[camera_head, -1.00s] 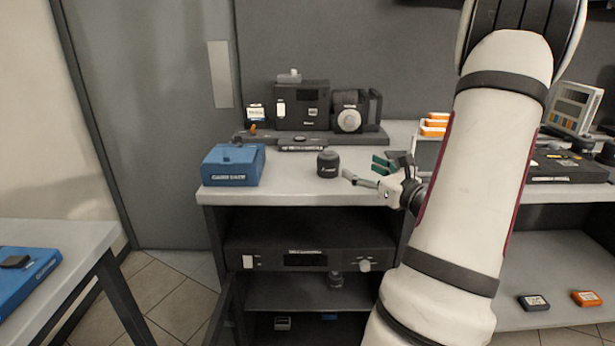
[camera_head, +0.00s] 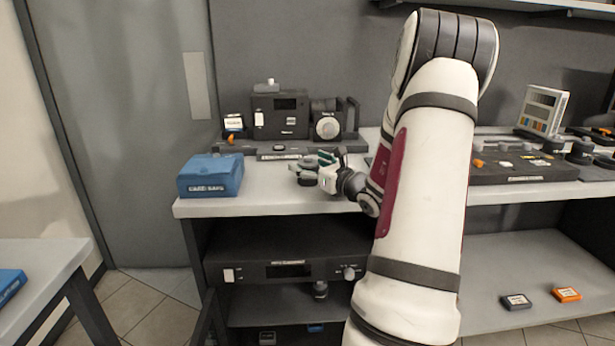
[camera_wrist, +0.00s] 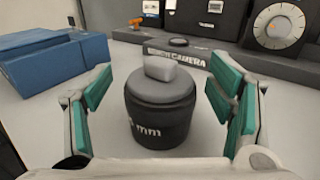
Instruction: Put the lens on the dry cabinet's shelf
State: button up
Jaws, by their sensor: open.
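The lens (camera_wrist: 160,118) is a dark upright cylinder with white "mm" lettering, standing on the grey worktop. In the wrist view it sits between the spread green-padded fingers of my gripper (camera_wrist: 162,92), with gaps on both sides. A pale grey block shows at its top. In the head view my gripper (camera_head: 312,172) is at the lens, which is partly hidden by the fingers. The dry cabinet (camera_head: 250,272) is under the worktop, with a dark front panel and a knob. Its shelf (camera_head: 255,312) lies below the panel, with a small dark cylinder on it.
A blue box (camera_head: 210,177) stands left of the lens, also close on the left in the wrist view (camera_wrist: 55,62). A bench camera rig (camera_head: 285,118) stands behind. A dark tray (camera_head: 510,170) is on the right. A dark panel, apparently an open door, stands at the cabinet's left.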

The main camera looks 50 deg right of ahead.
jog(key=shift+w+d, duration=0.1)
jog(key=shift+w, duration=0.2)
jog(key=c, duration=1.7)
jog(key=shift+r, duration=0.1)
grip_shut()
jog(key=shift+r, duration=0.1)
